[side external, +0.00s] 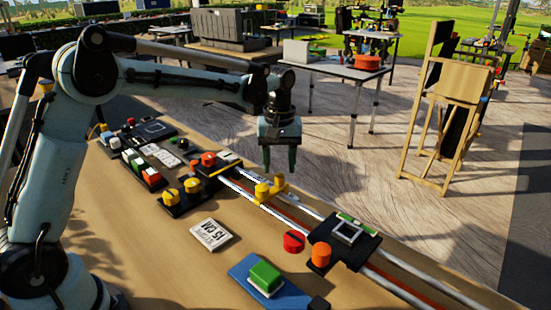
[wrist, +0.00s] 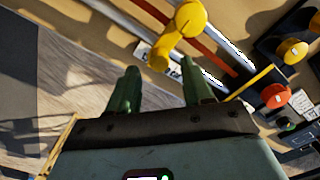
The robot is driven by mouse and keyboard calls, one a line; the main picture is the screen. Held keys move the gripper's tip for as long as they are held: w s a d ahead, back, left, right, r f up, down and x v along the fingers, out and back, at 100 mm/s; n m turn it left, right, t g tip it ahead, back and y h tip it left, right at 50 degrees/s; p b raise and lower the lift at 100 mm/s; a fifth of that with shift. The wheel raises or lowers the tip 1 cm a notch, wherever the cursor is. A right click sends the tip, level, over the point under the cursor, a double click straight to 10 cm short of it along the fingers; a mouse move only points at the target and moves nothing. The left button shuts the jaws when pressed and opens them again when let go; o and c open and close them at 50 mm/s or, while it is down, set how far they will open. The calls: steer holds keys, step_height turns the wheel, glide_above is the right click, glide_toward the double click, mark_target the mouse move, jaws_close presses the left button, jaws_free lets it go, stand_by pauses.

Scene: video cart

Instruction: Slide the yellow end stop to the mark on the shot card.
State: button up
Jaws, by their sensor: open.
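The yellow end stop (side external: 270,190), with rounded knobs, sits across the slider rails left of the carriage. It also shows in the wrist view (wrist: 180,36), beyond my fingertips. My gripper (side external: 279,170) is open and empty, its fingers pointing down close above the end stop, apart from it as far as I can tell. Both fingers show in the wrist view (wrist: 161,72), with the end stop outside the gap between them. The shot card (side external: 211,234) lies flat on the table in front of the rails and reads "15 CM". The scale marks along the near rail are too small to read.
A black carriage (side external: 342,241) with an orange knob (side external: 320,255) rides the rails to the right. A red knob (side external: 294,241) is beside it. A green block (side external: 265,277) rests on a blue plate at the front. A black end block with yellow knobs (side external: 183,193) stands at left.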

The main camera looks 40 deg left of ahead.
step_height(320, 180, up, 8)
stand_by(0.4)
steer(key=shift+s+r, duration=0.1)
steer(key=s+f+m+t, duration=0.2)
steer(key=s+m+t, duration=0.1)
steer(key=s, duration=0.6)
steer(key=s+f+m+t, duration=0.3)
steer(key=s+m, duration=0.3)
steer(key=s, duration=0.3)
steer(key=shift+s+t, duration=0.4)
steer(key=shift+t, duration=0.2)
steer(key=shift+o, duration=0.3)
steer(key=shift+d, duration=0.1)
stand_by(0.3)
